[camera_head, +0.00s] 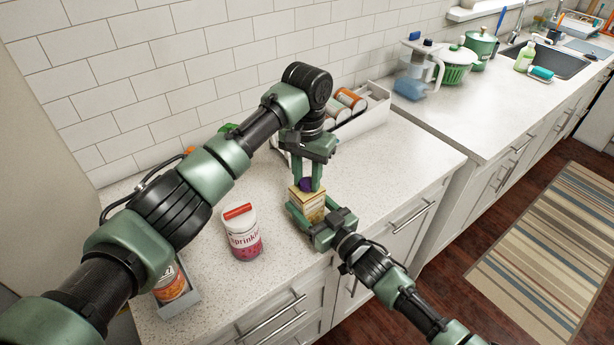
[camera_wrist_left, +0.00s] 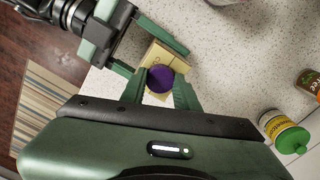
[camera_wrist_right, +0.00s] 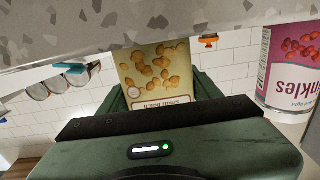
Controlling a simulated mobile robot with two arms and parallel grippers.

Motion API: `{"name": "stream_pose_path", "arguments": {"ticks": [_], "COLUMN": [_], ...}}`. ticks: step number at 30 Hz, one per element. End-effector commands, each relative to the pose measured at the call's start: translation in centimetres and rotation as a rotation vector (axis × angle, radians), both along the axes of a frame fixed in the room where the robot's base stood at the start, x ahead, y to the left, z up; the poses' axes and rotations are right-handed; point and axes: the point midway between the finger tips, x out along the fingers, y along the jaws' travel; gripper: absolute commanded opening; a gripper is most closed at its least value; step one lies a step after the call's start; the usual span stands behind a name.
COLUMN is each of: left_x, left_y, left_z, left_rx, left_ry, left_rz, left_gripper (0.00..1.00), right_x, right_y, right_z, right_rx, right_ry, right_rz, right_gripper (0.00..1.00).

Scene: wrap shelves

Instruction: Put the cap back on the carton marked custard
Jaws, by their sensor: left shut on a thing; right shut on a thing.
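A small yellow carton (camera_head: 312,207) stands near the counter's front edge. My right gripper (camera_head: 309,213) is shut around its sides. My left gripper (camera_head: 306,183) points down over the carton, shut on a purple cap (camera_head: 305,185). The left wrist view shows the cap (camera_wrist_left: 160,79) between the fingertips over the carton's top (camera_wrist_left: 168,57). The spout is hidden, and I cannot tell whether the cap touches it.
A sprinkles jar (camera_head: 242,235) with a red lid stands left of the carton. A can in a grey tray (camera_head: 183,303) is at the front left. A white bin (camera_head: 372,118) of jars stands behind. Counter right of the carton is clear.

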Motion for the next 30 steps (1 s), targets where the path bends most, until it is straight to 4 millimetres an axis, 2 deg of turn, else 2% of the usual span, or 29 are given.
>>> {"name": "stream_pose_path", "arguments": {"ticks": [18, 21, 25, 26, 27, 28, 30], "left_x": [0.12, 0.11, 0.11, 0.11, 0.11, 0.10, 0.08], "left_y": [0.07, 0.06, 0.06, 0.06, 0.05, 0.05, 0.05], "left_z": [-0.02, -0.03, -0.03, -0.03, -0.03, -0.03, -0.04], "left_rx": [0.002, 0.002, 0.002, 0.002, 0.001, 0.001, 0.000], "left_ry": [-0.002, -0.002, -0.002, -0.003, -0.003, -0.003, -0.002], "left_rz": [-1.496, -1.635, -1.625, -1.625, -1.624, -1.624, -1.624], "left_gripper": [0.00, 0.00, 0.00, 0.36, 0.47, 0.52, 0.52], "right_x": [-0.02, -0.03, -0.03, -0.03, -0.03, -0.03, -0.03], "right_y": [0.00, 0.00, 0.00, 0.01, 0.01, 0.01, 0.00], "right_z": [0.00, 0.00, 0.00, 0.00, 0.00, 0.00, 0.00], "right_rx": [0.000, 0.000, 0.001, 0.001, 0.000, 0.001, 0.000], "right_ry": [0.000, 0.000, -0.001, -0.001, 0.000, -0.001, 0.000], "right_rz": [0.000, 0.001, 0.001, 0.001, 0.001, 0.001, 0.001], "right_gripper": [0.00, 0.00, 0.00, 0.00, 0.00, 0.00, 0.00]}}
